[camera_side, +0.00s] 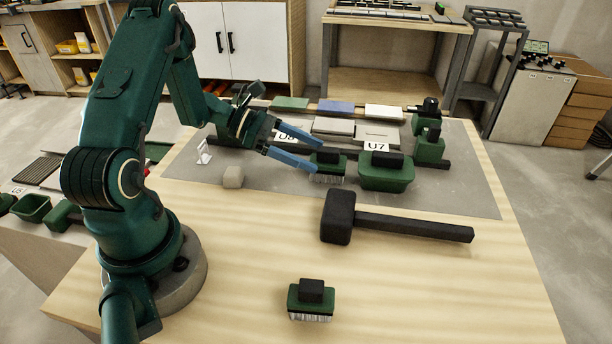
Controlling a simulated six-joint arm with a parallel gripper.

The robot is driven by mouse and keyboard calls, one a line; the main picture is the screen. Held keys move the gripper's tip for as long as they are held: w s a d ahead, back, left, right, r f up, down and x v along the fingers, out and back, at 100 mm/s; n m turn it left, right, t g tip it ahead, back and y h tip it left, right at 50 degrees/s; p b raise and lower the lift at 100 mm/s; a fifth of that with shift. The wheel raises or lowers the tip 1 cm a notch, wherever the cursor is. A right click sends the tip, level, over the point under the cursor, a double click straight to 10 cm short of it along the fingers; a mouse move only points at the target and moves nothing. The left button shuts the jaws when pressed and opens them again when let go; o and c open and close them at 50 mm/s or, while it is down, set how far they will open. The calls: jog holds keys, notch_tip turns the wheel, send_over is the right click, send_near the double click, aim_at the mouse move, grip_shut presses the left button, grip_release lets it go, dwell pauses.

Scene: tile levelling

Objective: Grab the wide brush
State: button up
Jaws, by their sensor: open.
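Two green brushes with black block handles and pale bristles are in view. One brush (328,167) stands on the grey mat, left of a green tub. The other brush (311,298) stands on bare wood near the front. I cannot tell for sure which one is the wide brush. My gripper (317,155) is open, with its two blue fingers pointing right at the brush on the mat. The fingertips are very close to that brush's handle, at its left side. I cannot tell whether they touch it. Nothing is visibly held.
The green tub (386,178) stands right of the mat brush, by a U7 label (376,147). A black mallet (340,217) lies in front of it. A small pale block (233,177) sits left. Tiles (334,126) lie behind. The wood around the front brush is clear.

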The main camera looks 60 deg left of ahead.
aim_at(317, 156)
jog(key=shift+x, duration=2.4)
jog(key=shift+c, duration=0.3)
jog(key=shift+r, duration=0.1)
grip_shut()
